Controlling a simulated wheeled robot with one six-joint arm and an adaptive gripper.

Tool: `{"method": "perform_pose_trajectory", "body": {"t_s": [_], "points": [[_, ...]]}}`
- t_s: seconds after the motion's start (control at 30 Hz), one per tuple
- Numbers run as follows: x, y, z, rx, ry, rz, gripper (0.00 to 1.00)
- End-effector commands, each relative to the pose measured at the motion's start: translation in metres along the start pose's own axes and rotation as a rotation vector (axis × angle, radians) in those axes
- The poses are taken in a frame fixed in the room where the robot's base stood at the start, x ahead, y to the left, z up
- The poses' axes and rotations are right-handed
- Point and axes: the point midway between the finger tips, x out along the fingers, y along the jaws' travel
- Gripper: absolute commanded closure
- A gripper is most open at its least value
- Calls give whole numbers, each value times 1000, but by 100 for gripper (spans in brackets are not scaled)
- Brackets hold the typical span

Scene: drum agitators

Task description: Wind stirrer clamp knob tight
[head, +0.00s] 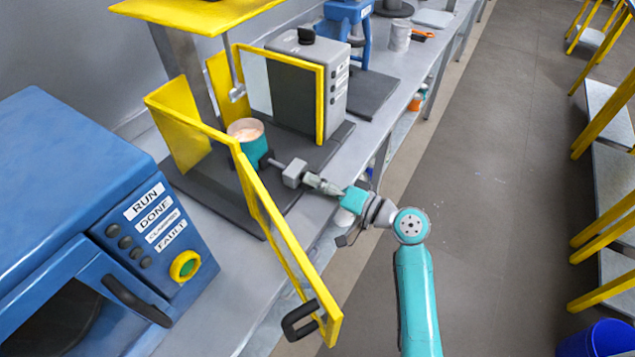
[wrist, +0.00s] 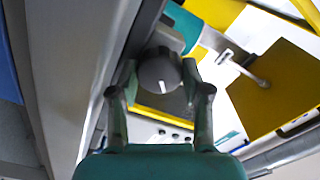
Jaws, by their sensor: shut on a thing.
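The clamp knob (wrist: 158,70) is a dark grey round knob with a white mark on its face, seen end-on in the wrist view. My gripper (wrist: 160,78) is shut on it, one finger at each side. In the head view my gripper (head: 313,181) reaches in from the right to the grey clamp block (head: 294,173); the knob itself is mostly hidden there by the fingers. A rod runs from the block to a dark jaw beside the teal drum (head: 254,148), which holds pale contents. The knob's tightness cannot be told.
A yellow-framed door (head: 272,225) stands open in front of the drum, close to my arm. A stirrer shaft (head: 234,75) hangs under a yellow top. A blue machine (head: 75,190) stands left, a grey box (head: 312,90) behind.

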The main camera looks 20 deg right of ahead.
Motion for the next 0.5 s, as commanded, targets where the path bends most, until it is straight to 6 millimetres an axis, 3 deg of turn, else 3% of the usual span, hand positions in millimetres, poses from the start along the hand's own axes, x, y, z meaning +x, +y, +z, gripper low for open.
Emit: {"method": "perform_pose_trajectory", "body": {"t_s": [0.5], "points": [[0, 0, -1, 41, 2, 1, 87]]}}
